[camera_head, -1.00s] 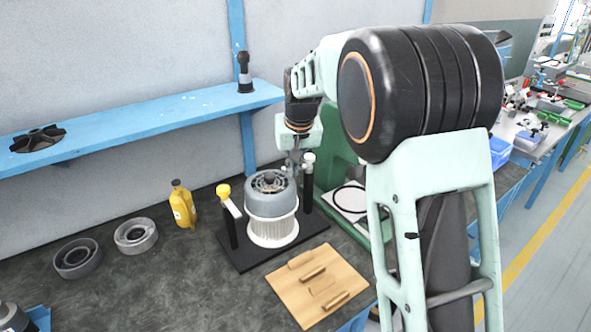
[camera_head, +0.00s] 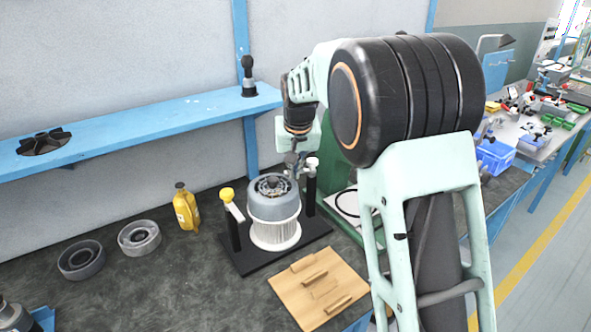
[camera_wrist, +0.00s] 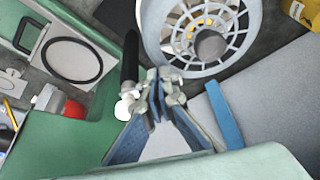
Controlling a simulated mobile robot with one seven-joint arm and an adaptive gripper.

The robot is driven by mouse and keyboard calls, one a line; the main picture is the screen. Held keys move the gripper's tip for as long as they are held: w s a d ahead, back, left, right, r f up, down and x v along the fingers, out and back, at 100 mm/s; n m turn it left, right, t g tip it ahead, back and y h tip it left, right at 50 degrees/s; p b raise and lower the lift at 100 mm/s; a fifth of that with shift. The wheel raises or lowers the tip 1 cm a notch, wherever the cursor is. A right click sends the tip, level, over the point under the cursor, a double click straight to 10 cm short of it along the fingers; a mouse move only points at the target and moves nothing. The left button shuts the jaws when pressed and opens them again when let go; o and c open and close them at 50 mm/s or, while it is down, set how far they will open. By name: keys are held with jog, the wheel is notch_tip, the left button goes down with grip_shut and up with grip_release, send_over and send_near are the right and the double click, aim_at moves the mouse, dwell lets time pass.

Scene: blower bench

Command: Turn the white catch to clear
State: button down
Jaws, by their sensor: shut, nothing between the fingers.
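The white catch (camera_head: 312,163) sits on top of the black post at the right of the grey ribbed blower unit (camera_head: 273,205). In the wrist view its round white end (camera_wrist: 122,111) shows just left of my fingertips. My gripper (camera_head: 292,166) is shut and empty, low above the rear right of the unit and beside the catch. In the wrist view the closed fingers (camera_wrist: 158,92) are close to the catch; I cannot tell whether they touch it. The catch's exact angle is partly hidden by the fingers.
A yellow-knobbed catch (camera_head: 228,196) tops the left post. The black base plate (camera_head: 245,264) carries both posts. A wooden board (camera_head: 318,290) lies in front, a yellow bottle (camera_head: 185,207) and grey rings (camera_head: 139,238) at left. A green machine (camera_wrist: 70,135) stands close on the right.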

jog(key=shift+w+a+m+h+p, duration=0.3)
jog(key=shift+w+m+p, duration=0.15)
jog(key=shift+m, duration=0.45)
jog(key=shift+w+a+r+m+p, duration=0.1)
jog(key=shift+m+p, duration=0.2)
jog(key=shift+p, duration=0.05)
jog(key=shift+w+a+m+h+p, duration=0.1)
jog(key=shift+w+m+h+p, duration=0.25)
jog(key=shift+m, duration=0.3)
jog(key=shift+w+a+m+h+p, duration=0.1)
jog(key=shift+w+m+h+p, duration=0.15)
jog(key=shift+m+p, duration=0.3)
jog(key=shift+w+m, duration=0.25)
jog(key=shift+m, duration=0.35)
jog(key=shift+w+a+m+g+h+p, duration=0.1)
jog(key=shift+w+m+g+h+p, duration=0.45)
jog(key=shift+m+p, duration=0.9)
jog(key=shift+w+d+m+g+h+p, duration=0.15)
jog(key=shift+w+m+h+p, duration=0.1)
jog(key=shift+w+m+p, duration=0.3)
jog(key=shift+w+d+m+g+h+p, duration=0.1)
jog(key=shift+w+m+h+p, duration=0.2)
jog(key=shift+m, duration=0.4)
jog(key=shift+w+p, duration=0.35)
jog(key=shift+w, duration=0.05)
dwell(1.9)
